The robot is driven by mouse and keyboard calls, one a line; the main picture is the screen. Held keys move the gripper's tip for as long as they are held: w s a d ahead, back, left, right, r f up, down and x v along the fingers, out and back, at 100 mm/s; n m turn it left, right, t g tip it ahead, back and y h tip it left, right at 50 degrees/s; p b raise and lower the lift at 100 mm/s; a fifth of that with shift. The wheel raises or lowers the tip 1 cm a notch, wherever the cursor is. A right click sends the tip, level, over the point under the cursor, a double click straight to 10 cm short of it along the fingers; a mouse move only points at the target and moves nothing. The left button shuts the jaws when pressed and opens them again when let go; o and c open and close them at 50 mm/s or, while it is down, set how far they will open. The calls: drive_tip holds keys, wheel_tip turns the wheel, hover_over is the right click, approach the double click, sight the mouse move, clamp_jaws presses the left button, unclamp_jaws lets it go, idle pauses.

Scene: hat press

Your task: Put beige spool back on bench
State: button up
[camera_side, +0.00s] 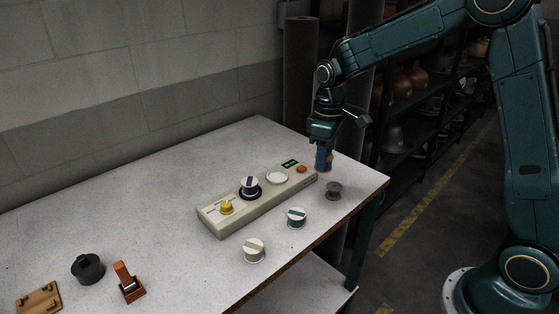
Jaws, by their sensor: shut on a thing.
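My gripper (323,166) points down just past the right end of a long cream panel (245,220). It is shut on a small brownish thing, mostly hidden by the blue fingers; I cannot tell what it is or whether it touches the bench (130,210). A pale round spool with a beige band (254,250) stands on the bench in front of the panel. A similar pale one with a teal band (297,217) stands to its right. A grey spool-shaped piece (333,190) stands below and right of my gripper.
The panel carries a yellow knob (227,207), a white piece with a dark band (250,184), a white disc (277,177), an orange button (302,169) and a green display (290,163). A black pot (88,268), an orange tool (129,283) and a wooden block (39,298) lie front left.

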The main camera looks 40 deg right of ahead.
hover_over(319, 211)
wheel_tip(319, 211, down, 10)
drive_tip(key=shift+r, duration=0.15)
drive_tip(key=shift+f, duration=2.15)
drive_tip(key=shift+f, duration=0.15)
drive_tip(key=o, duration=1)
wheel_tip(319, 211, up, 12)
drive_tip(key=shift+w+f, duration=0.1)
drive_tip(key=shift+r, duration=0.3)
